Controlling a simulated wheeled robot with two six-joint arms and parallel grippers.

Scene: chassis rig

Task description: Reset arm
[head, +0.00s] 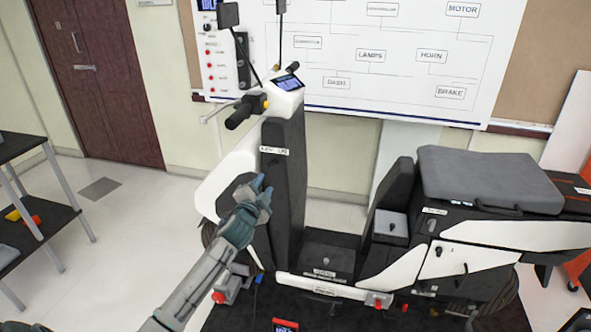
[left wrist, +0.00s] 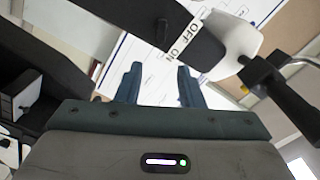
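My left arm reaches in from the lower left of the head view. My left gripper (head: 262,188) is beside the dark front column of the scooter-like chassis rig (head: 283,165), below its label strip. In the left wrist view the two fingers of my left gripper (left wrist: 158,80) stand apart with nothing between them. Past them is a dark panel with a small black key or knob (left wrist: 161,32) and an OFF/ON label (left wrist: 187,42). Whether the gripper touches the column cannot be told. My right gripper is not in view.
The rig's handlebar (head: 246,110) and dash screen (head: 288,84) rise above the gripper. The grey seat (head: 488,180) is at the right. A wall diagram board (head: 400,60) stands behind. A shelf (head: 35,215) is at the left, with open floor between it and the rig.

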